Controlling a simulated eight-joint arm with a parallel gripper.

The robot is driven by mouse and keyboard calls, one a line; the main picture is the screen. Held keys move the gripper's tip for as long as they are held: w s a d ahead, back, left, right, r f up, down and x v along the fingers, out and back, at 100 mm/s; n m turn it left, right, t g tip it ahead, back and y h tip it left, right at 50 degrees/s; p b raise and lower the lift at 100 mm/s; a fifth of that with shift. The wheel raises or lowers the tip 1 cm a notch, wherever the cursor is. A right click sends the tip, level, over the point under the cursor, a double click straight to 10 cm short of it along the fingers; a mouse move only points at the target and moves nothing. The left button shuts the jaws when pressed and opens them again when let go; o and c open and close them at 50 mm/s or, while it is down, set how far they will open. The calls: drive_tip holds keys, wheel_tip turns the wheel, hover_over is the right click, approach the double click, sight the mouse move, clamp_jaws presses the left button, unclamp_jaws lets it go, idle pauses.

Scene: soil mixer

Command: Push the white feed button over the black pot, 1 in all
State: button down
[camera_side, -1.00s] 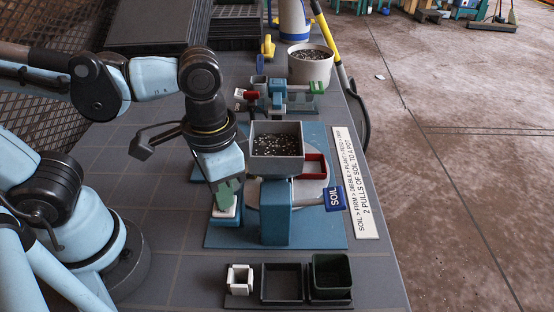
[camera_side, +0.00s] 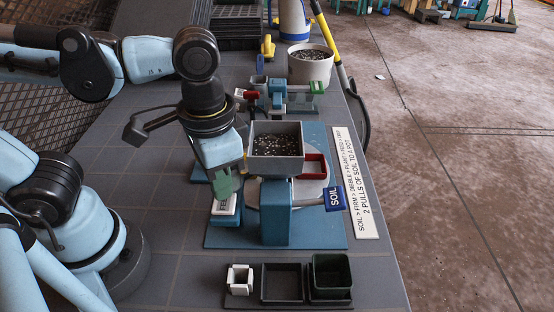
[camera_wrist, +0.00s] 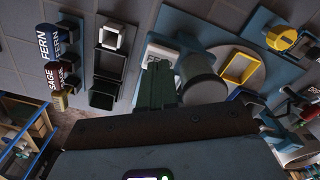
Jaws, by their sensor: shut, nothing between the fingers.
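The white feed button (camera_side: 226,204), with dark lettering on its face, is on the left side of the blue machine base. My gripper (camera_side: 226,188) has green fingers, closed together and empty, just above and behind the button. In the side view I cannot tell whether the fingertips touch it. The wrist view shows the green fingers (camera_wrist: 154,88) shut, with a pale part beyond their tips. A black square pot or holder (camera_side: 283,283) sits in the front tray. I cannot make out a black pot on the turntable, which the soil hopper partly hides.
The soil hopper (camera_side: 276,142) stands right beside my gripper, with the blue SOIL lever (camera_side: 334,198) to its right. A red pot (camera_side: 315,166) is on the turntable. A white pot (camera_side: 240,278) and a green pot (camera_side: 331,271) flank the black square in front.

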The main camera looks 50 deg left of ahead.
idle(0.4)
drive_tip(key=shift+r, duration=2.5)
drive_tip(key=w, duration=0.2)
drive_tip(key=w+r+t, duration=0.1)
drive_tip(key=w+n+t+h, duration=0.1)
drive_tip(key=w, duration=0.1)
drive_tip(key=shift+w+a+r, duration=0.1)
drive_tip(key=shift+w+r, duration=0.25)
drive_tip(key=shift+r, duration=0.05)
drive_tip(key=w+a+r+n+t, duration=0.2)
drive_tip(key=w+a+t, duration=0.2)
drive_tip(key=w+a, duration=0.3)
drive_tip(key=s+a+f+t+y, duration=0.1)
drive_tip(key=s+a+f, duration=0.2)
drive_tip(key=f, duration=0.5)
drive_tip(key=shift+s+a+f, duration=0.3)
drive_tip(key=shift+s+a, duration=0.1)
drive_tip(key=shift+a, duration=0.25)
